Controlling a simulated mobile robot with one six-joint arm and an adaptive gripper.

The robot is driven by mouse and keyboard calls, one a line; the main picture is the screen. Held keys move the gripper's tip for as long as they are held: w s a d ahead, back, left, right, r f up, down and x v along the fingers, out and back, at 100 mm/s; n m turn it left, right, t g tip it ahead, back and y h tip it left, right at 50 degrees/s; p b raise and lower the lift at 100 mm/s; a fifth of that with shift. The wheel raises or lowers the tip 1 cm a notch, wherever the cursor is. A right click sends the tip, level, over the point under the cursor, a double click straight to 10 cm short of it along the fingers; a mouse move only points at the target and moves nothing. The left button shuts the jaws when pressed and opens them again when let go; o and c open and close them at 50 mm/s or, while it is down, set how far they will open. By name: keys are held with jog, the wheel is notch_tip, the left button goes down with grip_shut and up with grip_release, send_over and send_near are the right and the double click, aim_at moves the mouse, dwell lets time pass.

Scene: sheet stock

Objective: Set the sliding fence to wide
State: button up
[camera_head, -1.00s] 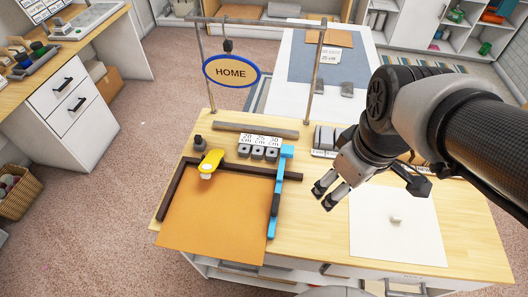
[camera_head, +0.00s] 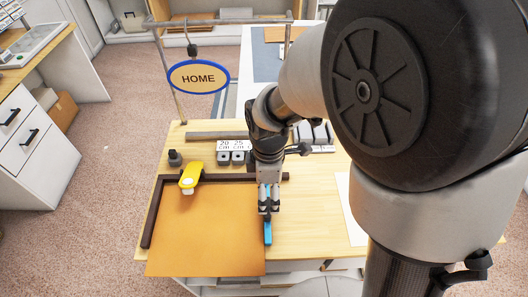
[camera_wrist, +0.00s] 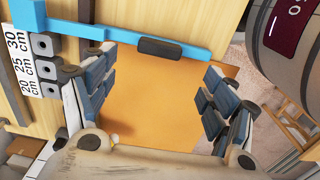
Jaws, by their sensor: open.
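The sliding fence (camera_head: 268,233) is a blue bar at the right edge of an orange-brown sheet (camera_head: 205,232) on the wooden bench. My gripper (camera_head: 268,206) points down over it and hides much of it in the head view. In the wrist view the fence (camera_wrist: 118,35) runs across the top, with its black grip (camera_wrist: 173,48) just beyond the open fingers (camera_wrist: 160,95). I cannot tell whether a finger touches it. Stop blocks (camera_wrist: 46,70) labelled 20, 25 and 30 cm stand by the fence's end. No label reading "wide" shows.
A dark L-shaped rail (camera_head: 150,215) borders the sheet. A yellow lever (camera_head: 190,178) sits at its back left corner. A HOME sign (camera_head: 198,78) hangs from a grey frame behind. A white sheet (camera_head: 354,215) lies right, partly hidden by my arm.

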notch_tip(320, 180, down, 9)
jog(key=b, duration=0.2)
jog(key=shift+r+b, duration=0.1)
jog(key=shift+b, duration=0.25)
jog(key=shift+c, duration=0.5)
jog(key=c, duration=1.4)
jog(key=d+p, duration=0.1)
jog(key=d, duration=0.9)
jog(key=shift+s, duration=0.15)
jog(key=shift+a, duration=0.1)
